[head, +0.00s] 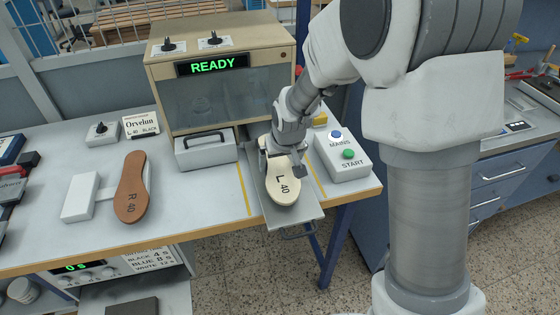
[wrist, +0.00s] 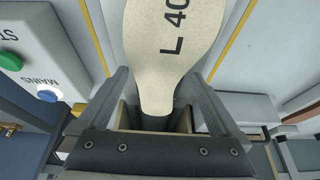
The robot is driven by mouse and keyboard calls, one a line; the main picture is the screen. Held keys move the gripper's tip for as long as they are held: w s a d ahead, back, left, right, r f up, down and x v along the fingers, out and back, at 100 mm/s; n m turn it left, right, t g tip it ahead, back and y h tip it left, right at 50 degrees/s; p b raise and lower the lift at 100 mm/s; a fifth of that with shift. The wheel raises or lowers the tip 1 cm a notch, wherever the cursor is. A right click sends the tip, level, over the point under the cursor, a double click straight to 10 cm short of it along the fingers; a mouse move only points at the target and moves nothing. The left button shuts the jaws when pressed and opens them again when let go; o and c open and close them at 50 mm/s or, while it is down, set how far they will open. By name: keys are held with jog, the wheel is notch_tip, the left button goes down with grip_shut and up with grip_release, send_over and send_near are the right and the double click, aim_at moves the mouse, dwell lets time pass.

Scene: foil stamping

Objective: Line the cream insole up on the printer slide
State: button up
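The cream insole (head: 285,187), marked "L 40", lies on the grey printer slide (head: 303,214) that sticks out over the table's front edge. Its length runs roughly along the slide, with the marked end toward the front. My gripper (head: 284,168) is low over the rear part of the insole. In the wrist view, my gripper's two fingers (wrist: 157,85) stand apart on either side of the insole's narrow end (wrist: 158,96). Gaps show between the fingers and that end. My wrist hides the insole's rear end in the head view.
The printer (head: 222,95) stands behind the slide, its display reading "READY". A button box (head: 342,156) with MAINS and START is close on the right. A grey drawer-like block (head: 206,152) is on the left. A brown insole (head: 131,188) lies farther left.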

jog(key=p+v, duration=0.2)
jog(key=v, duration=1.5)
jog(key=shift+r, duration=0.2)
jog(key=s+d+r+m, duration=0.1)
jog(key=s+d+r, duration=0.1)
jog(key=s+d, duration=0.2)
jog(key=s+d+r+m, duration=0.1)
jog(key=s+d, duration=0.3)
jog(key=s, duration=0.4)
jog(key=s+d+r+m+t+h+p, duration=0.1)
jog(key=s+d+r, duration=0.2)
jog(key=s, duration=0.3)
jog(key=shift+s+d+r, duration=0.25)
jog(key=shift+s+d, duration=0.05)
jog(key=shift+d, duration=0.45)
jog(key=shift+a, duration=0.1)
